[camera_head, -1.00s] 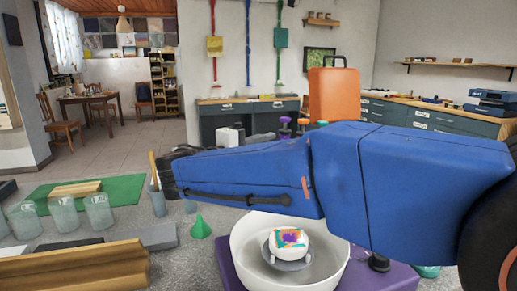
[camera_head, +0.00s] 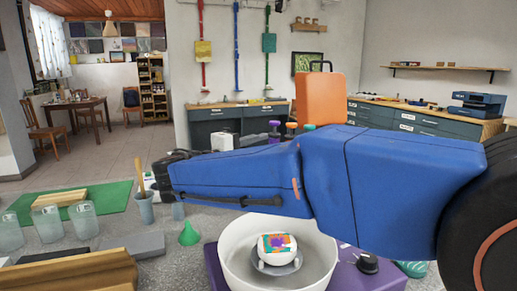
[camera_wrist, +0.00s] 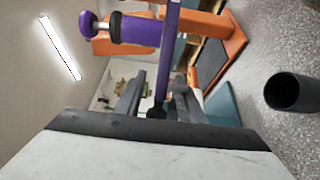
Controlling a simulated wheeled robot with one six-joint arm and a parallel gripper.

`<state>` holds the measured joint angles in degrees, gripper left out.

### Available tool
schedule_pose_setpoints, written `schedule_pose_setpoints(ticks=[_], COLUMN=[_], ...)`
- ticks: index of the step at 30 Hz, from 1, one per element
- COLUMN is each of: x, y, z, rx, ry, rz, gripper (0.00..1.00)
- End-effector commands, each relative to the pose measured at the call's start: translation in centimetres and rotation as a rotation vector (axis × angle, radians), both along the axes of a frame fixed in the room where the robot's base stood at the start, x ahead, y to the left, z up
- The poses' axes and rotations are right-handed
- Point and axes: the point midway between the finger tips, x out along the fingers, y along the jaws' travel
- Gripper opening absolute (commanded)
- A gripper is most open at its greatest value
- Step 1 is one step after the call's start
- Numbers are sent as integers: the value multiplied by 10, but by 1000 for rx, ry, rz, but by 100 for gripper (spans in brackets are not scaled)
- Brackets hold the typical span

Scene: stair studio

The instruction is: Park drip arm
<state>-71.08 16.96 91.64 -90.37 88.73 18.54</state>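My gripper (camera_head: 160,178) is at the left end of my blue arm in the head view, mostly seen from the side. In the wrist view its two dark fingers (camera_wrist: 157,98) stand apart. A purple bar (camera_wrist: 168,45) runs down the picture to between the fingers, with a gap at the left finger. I cannot tell whether it touches the right one. A purple cylinder (camera_wrist: 140,29) with a round knob lies across the bar's upper part. I cannot tell surely whether this bar is the drip arm. In the head view no drip arm can be made out; my arm hides much.
A white basin (camera_head: 232,262) holds a colourful-topped white piece (camera_head: 277,245) on a purple base (camera_head: 218,270). A green funnel (camera_head: 189,233), clear jugs (camera_head: 47,223) and wooden blocks (camera_head: 75,272) are at the left. An orange case (camera_head: 320,98) stands behind my arm. A dark cup-like thing (camera_wrist: 291,92) is in the wrist view.

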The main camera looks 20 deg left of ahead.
Motion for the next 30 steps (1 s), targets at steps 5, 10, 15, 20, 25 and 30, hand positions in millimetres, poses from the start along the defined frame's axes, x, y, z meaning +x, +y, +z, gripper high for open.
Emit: schedule_pose_setpoints(ticks=[5, 10, 15, 20, 25, 30], x=[0, 0, -8, -31, -63, -96], y=[0, 1, 4, 11, 22, 32], z=[0, 0, 1, 1, 0, 0], rx=[0, 1, 1, 1, 1, 0], ry=[0, -1, -1, -1, 0, -1], rz=[1, 2, 4, 5, 7, 5], gripper=[37, 37, 37, 37, 37, 37])
